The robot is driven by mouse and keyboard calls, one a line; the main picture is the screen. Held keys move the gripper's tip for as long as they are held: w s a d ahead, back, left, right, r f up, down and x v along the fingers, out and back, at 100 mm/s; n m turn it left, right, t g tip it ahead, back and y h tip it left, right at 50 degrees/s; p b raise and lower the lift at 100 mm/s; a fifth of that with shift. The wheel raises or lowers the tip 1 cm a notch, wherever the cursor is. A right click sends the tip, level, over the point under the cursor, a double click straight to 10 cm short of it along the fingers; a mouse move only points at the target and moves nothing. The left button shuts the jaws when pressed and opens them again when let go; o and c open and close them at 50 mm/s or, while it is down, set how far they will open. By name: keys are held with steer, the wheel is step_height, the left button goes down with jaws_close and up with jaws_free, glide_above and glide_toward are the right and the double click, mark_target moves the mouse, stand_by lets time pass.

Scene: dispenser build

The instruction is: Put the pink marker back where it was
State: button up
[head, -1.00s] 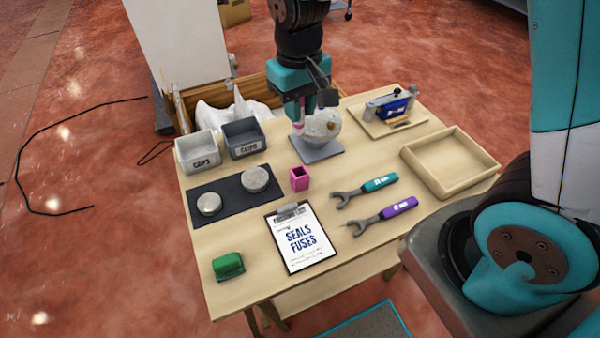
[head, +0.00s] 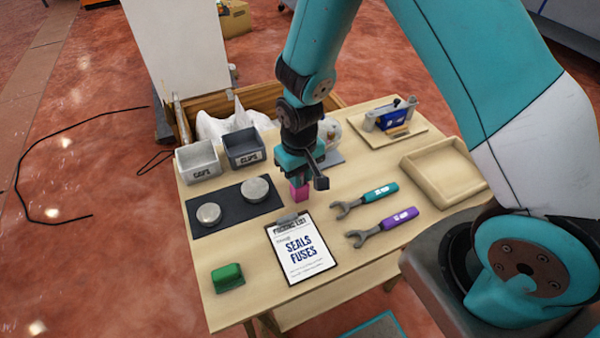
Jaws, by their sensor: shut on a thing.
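My gripper (head: 298,180) is right above the small pink square holder (head: 299,194) on the table, pointing down. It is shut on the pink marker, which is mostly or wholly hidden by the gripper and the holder. I cannot tell how far the marker's lower end is inside the holder or whether it touches the wall. The holder stands just behind the clipboard.
A clipboard (head: 303,255) lies in front of the holder and a dark mat (head: 228,208) with two metal discs lies to its left. Two wrenches (head: 372,195) lie to the right. A grey plate with a round thing (head: 331,131) is behind the gripper.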

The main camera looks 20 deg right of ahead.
steer(key=shift+f, duration=0.2)
steer(key=o, duration=0.8)
steer(key=shift+o, duration=0.2)
steer(key=shift+r, duration=0.2)
step_height(320, 180, up, 12)
steer(key=shift+r, duration=0.1)
steer(key=s+a+r+n+y, duration=0.2)
steer(key=s+r, duration=0.5)
steer(key=s, duration=0.2)
steer(key=s+a+r+n+y, duration=0.2)
steer(key=s+r+n, duration=0.1)
steer(key=s+r, duration=0.5)
steer(key=shift+s+a+r+p, duration=0.15)
steer(key=shift+s+a+p, duration=0.15)
steer(key=shift+s, duration=0.35)
